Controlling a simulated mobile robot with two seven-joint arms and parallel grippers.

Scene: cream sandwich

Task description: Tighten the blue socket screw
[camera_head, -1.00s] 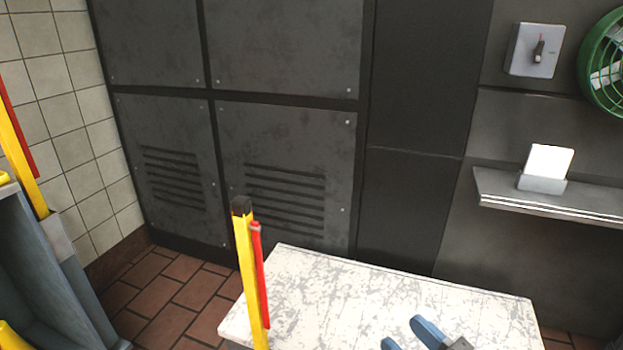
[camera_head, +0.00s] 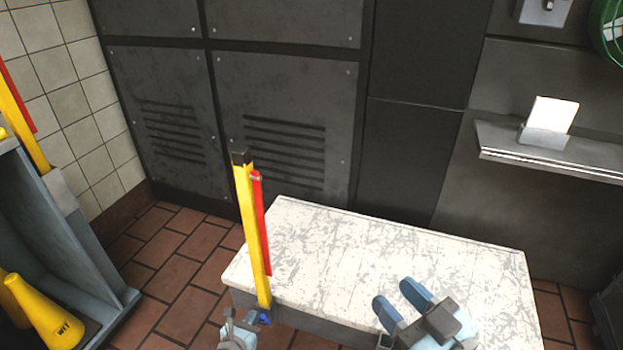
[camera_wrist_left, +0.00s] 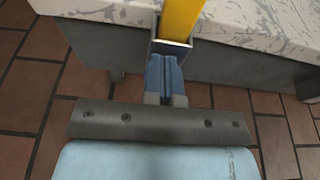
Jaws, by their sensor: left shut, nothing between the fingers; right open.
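A yellow post (camera_head: 252,232) with a red strip stands upright at the table's left front edge, its foot in a grey metal socket, seen in the left wrist view (camera_wrist_left: 170,48). A small bright blue piece (camera_head: 265,317) shows at the foot; I cannot tell if it is the screw or a fingertip. My left gripper (camera_head: 240,330) is low in front of the table. Its blue fingers, shut and empty (camera_wrist_left: 165,62), are right at the socket in the wrist view, hiding its front; contact is unclear. My right gripper (camera_head: 398,295) is open and empty above the table's front.
The white scuffed table (camera_head: 350,250) has a bare top. A grey rack (camera_head: 60,230) with yellow cones (camera_head: 40,310) and another yellow post stands at the left. A shelf (camera_head: 550,160) hangs at the right. Brick-tiled floor lies between rack and table.

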